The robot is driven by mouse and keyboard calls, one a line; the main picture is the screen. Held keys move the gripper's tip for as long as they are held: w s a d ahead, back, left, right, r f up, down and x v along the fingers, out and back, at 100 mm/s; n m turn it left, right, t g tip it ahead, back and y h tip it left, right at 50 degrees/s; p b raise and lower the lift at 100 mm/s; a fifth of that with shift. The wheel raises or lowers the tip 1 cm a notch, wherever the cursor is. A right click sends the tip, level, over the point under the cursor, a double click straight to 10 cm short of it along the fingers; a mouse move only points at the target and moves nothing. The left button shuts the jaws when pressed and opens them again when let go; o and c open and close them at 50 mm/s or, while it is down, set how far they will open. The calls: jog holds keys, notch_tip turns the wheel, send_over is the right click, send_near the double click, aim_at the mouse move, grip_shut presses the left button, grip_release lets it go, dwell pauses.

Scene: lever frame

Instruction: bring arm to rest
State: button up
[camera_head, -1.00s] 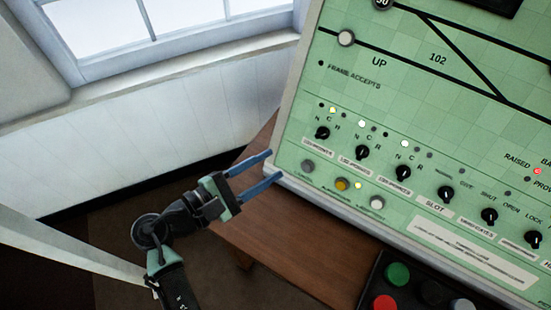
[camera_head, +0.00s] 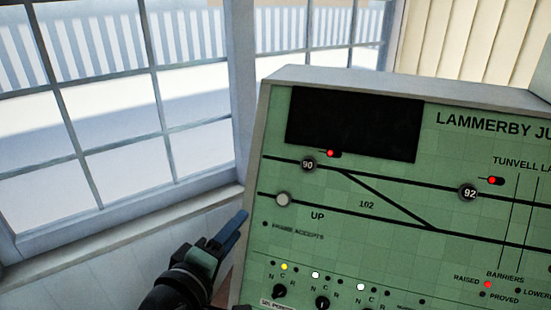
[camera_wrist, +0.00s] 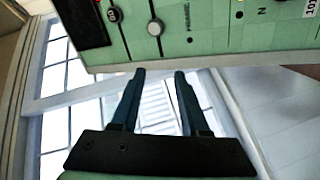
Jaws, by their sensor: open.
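My gripper (camera_head: 236,229) is at the lower middle of the head view, just left of the green control panel (camera_head: 330,240). Its blue fingers point up and to the right, beside the panel's left edge. In the wrist view the two dark fingers (camera_wrist: 158,80) stand apart with nothing between them. The window lies behind them, and the panel (camera_wrist: 215,30) fills the top of that view. I cannot tell whether a fingertip touches the panel's edge. The rest of my arm is cut off at the bottom of the head view.
The panel carries a dark screen (camera_head: 353,124), red lamps, and several knobs along its lower part, such as one black knob (camera_head: 280,291). A paned window (camera_head: 100,120) and its sill (camera_head: 130,235) stand to the left. A slatted cream blind (camera_head: 470,40) hangs at the upper right.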

jog(key=s+d+r+m+t+y, duration=0.1)
jog(key=r+m+t, duration=0.1)
jog(key=r, duration=0.6)
jog(key=d+r+m+t+y+p, duration=0.1)
jog(key=d+r+m+t, duration=0.1)
jog(key=r, duration=0.5)
jog(key=s+d+r+m+t+y, duration=0.1)
jog(key=r+m+t, duration=0.15)
jog(key=r, duration=0.55)
jog(key=s+d+r+m+t+y, duration=0.1)
jog(key=s+r+m+t, duration=0.1)
jog(key=s+r, duration=0.4)
jog(key=s+d+r+m+t+y, duration=0.1)
jog(key=s+d+r+m+t, duration=0.1)
jog(key=s+r, duration=0.4)
notch_tip(320, 180, up, 5)
jog(key=shift+s+f+t+p, duration=0.1)
jog(key=shift+s+t+p, duration=0.3)
jog(key=shift+t, duration=0.45)
jog(key=shift+w, duration=0.1)
jog(key=shift+d, duration=0.1)
